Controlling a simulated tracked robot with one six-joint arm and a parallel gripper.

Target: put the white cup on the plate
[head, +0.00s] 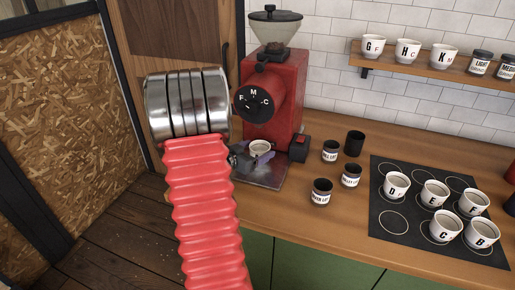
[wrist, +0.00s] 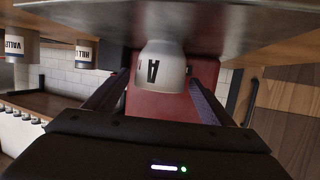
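A white cup (head: 260,148) stands on the metal base under the red grinder. My gripper (head: 238,156) is beside the cup in the head view, mostly hidden behind my arm. In the wrist view my gripper (wrist: 160,92) has a finger on each side of the cup, with a gap at the left finger. It looks open. A black plate (head: 395,222) with white rings lies on the counter at the right and carries several lettered white cups.
The red grinder (head: 272,85) rises over the cup. Several small dark jars (head: 331,151) stand between the grinder and the black plate. A wall shelf (head: 425,66) holds more cups and jars. Some rings on the plate are free, at its front left and back.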

